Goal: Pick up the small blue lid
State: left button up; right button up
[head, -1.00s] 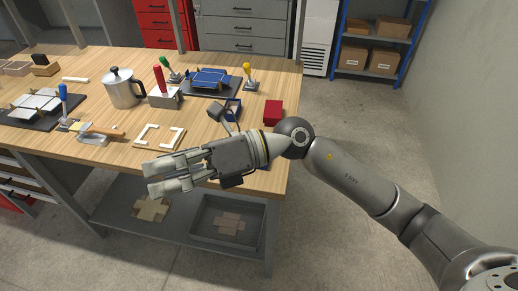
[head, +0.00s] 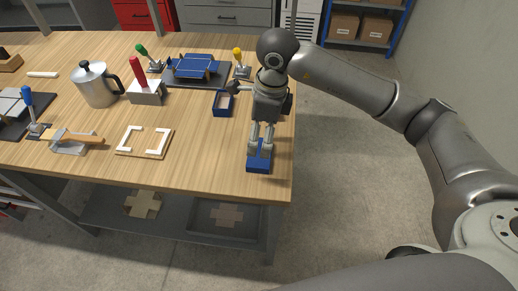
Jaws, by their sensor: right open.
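The small blue lid (head: 259,164) lies on the wooden workbench (head: 200,167) near its right front corner. My right gripper (head: 261,146) points down over the lid, with its open fingers at the lid's far part. I cannot tell whether the fingertips touch the lid, and they hide part of it. A small open blue box (head: 222,111) stands just left of and behind the gripper. My left gripper is not in view.
A white-cornered wooden frame (head: 144,141), a clamp with an orange bar (head: 76,138), a metal jug (head: 97,85) and a red-handled block (head: 146,92) stand to the left. A blue panelled fixture (head: 197,66) sits behind. The bench's right edge is close to my gripper.

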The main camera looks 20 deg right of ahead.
aim_at(260, 150)
jog(key=shift+w+a+f, duration=0.1)
jog(key=shift+f, duration=1.05)
jog(key=f+p, duration=0.2)
jog(key=f, duration=0.2)
jog(key=shift+s+f, duration=0.1)
jog(key=shift+s, duration=0.1)
jog(key=shift+w+f, duration=0.1)
jog(key=shift+f, duration=0.1)
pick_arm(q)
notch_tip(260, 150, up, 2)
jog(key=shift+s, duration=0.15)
pick_arm(e)
jog(key=c, duration=0.6)
